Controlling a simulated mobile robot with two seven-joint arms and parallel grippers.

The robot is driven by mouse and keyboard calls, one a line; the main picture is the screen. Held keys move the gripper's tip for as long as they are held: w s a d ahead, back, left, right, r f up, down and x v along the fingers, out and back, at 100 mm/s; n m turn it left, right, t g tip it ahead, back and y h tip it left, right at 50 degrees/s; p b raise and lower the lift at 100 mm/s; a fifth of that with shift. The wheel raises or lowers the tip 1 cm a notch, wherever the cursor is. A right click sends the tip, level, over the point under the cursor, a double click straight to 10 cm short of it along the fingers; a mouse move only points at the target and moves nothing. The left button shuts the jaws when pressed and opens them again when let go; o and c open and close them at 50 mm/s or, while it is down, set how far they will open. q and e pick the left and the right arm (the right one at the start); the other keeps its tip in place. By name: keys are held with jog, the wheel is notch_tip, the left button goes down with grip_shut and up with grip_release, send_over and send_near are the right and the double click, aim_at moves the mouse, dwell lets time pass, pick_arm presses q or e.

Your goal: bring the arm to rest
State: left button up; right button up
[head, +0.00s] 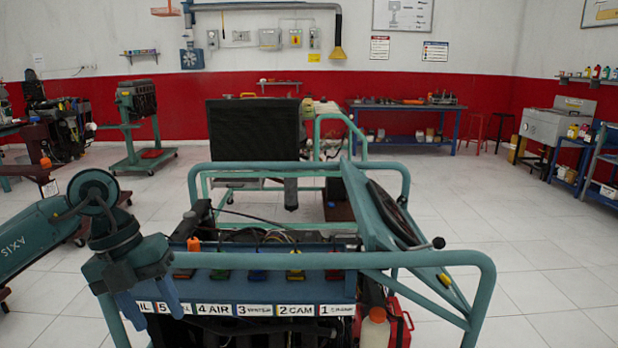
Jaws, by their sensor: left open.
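My left arm comes in from the left edge, marked AXIS. My left gripper (149,304) points downward with its two blue fingers apart and nothing visible between them. It is at the front left corner of the green tubular engine trainer (430,259), and its fingers cover part of the label strip (262,310). Whether the fingers touch the trainer I cannot tell. The strip reads 4 AIR, 3 WATER, 2 CAM and 1 CRANK, with the left labels partly hidden. Behind it are coloured pieces, among them a green one (220,274) and a blue one (258,275). My right gripper does not show.
A bottle with an orange cap (375,330) and a red container (400,326) sit low in the trainer's front right. A second trainer with a black radiator (253,130) stands behind. A blue workbench (408,108) is at the back wall. White tiled floor is free to the right.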

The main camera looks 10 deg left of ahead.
pick_arm(q)
jog(key=s+d+r+n+t+h+p, duration=0.1)
jog(key=s+d+n+h+p, duration=0.1)
jog(key=d+h, duration=0.8)
jog(key=s+d+r+n+t+h+p, duration=0.1)
jog(key=d+h, duration=0.6)
jog(key=d, duration=0.6)
jog(key=w+a+f+n+t+y+p, duration=0.1)
jog(key=a+f+n+t+y, duration=0.2)
jog(key=f+n+t+y, duration=0.45)
jog(key=w+a+f+n+t+y+p, duration=0.1)
jog(key=a+f+n+t+y, duration=0.25)
jog(key=n+t, duration=0.7)
jog(key=s+a+f+n+g+y+p, duration=0.1)
jog(key=s+a+f+n+g+y, duration=0.2)
jog(key=s+f+n+g+y, duration=0.3)
jog(key=s+f+n+g, duration=0.2)
jog(key=s+f, duration=0.3)
jog(key=f, duration=0.3)
jog(key=shift+s+a+f+n+g, duration=0.2)
jog(key=shift+s+f+n+g, duration=0.2)
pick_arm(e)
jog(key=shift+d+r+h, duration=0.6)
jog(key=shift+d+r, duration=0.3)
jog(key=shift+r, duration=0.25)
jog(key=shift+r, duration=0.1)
